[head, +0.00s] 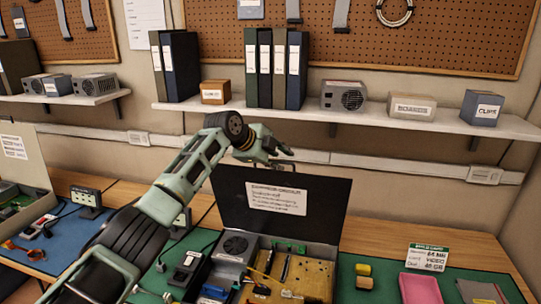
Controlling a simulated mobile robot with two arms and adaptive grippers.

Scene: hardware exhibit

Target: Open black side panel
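The black side panel (320,197) stands upright, tilted slightly back, at the rear of an open computer case (300,276). A white printed label (276,198) is on its face. The case interior shows a grey power supply box, a tan board and cables. My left arm reaches in from the lower left, and my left gripper (284,153) is just above the panel's top edge, near its middle. Whether the fingers touch the panel or are apart from each other is not clear. My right gripper is not in view.
A shelf (430,122) with binders and labelled boxes runs along the wall behind. Another open case (22,170) stands at far left.

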